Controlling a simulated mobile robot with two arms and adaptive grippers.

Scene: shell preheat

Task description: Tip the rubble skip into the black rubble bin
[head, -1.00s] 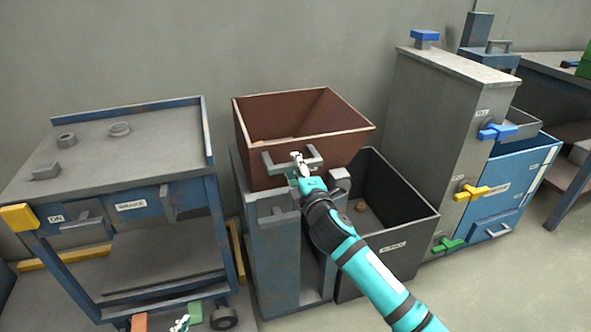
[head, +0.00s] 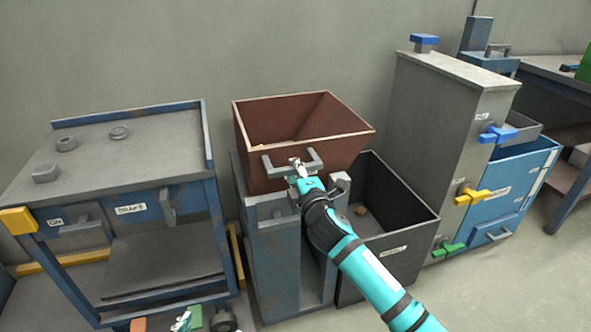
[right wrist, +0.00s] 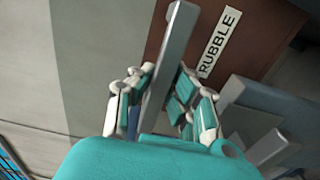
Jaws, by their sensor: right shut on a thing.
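The rubble skip (head: 268,175) is a brown open-topped box on a blue-grey stand, upright or nearly so. A grey bar handle (head: 314,161) is on its front. My right gripper (head: 300,172) is shut on this handle; in the right wrist view its fingers (right wrist: 160,105) lie on both sides of the grey bar (right wrist: 168,65), beside a RUBBLE label (right wrist: 219,41). The black rubble bin (head: 400,243) stands open on the floor right of the stand, with a brown lump (head: 361,210) inside.
The stand (head: 280,265) is under the skip. A blue-framed cart (head: 130,150) stands to the left. A tall grey cabinet (head: 440,120) with blue, yellow and green handles is right of the bin, with a blue box (head: 510,190) beside it. Floor is clear at the lower right.

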